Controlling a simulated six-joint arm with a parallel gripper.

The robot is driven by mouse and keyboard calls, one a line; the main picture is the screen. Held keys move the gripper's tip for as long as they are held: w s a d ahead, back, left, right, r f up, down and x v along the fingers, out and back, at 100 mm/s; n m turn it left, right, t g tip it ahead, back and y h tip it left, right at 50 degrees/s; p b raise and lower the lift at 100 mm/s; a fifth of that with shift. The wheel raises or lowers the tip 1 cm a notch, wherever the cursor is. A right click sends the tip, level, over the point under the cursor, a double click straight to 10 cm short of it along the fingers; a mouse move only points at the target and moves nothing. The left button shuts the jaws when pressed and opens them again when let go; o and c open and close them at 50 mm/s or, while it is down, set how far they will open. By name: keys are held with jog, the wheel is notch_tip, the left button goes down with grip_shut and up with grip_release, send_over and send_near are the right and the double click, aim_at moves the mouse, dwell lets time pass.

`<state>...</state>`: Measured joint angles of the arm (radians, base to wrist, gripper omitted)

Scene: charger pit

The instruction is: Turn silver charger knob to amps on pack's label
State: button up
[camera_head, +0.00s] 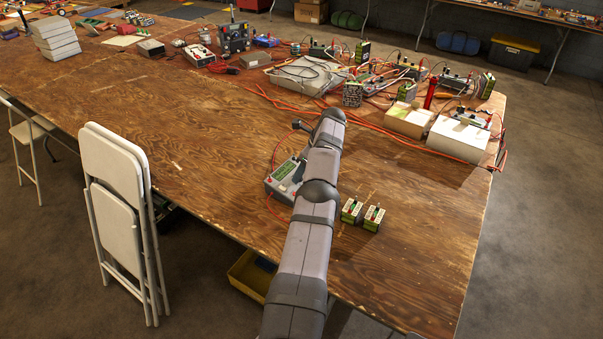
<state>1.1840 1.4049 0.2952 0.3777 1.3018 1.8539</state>
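A grey charger (279,187) with a green display sits on the wooden table, left of my arm. My arm hides its right side, and I cannot make out its knob. Two small battery packs with green sides and pale labels stand right of my arm, a left pack (351,211) and a right pack (374,218). The label print is too small to read. My arm reaches up over the table between charger and packs.
Red cables trail from the charger and across the table (200,150). Several chargers, packs and wires crowd the far side, with a white box (458,138) at right. A folded chair (115,180) stands at the near left edge. The table right of the packs is bare.

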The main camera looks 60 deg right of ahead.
jog(key=b+v, duration=0.1)
jog(key=v, duration=0.5)
jog(key=shift+r, duration=0.35)
jog(key=shift+s, duration=0.15)
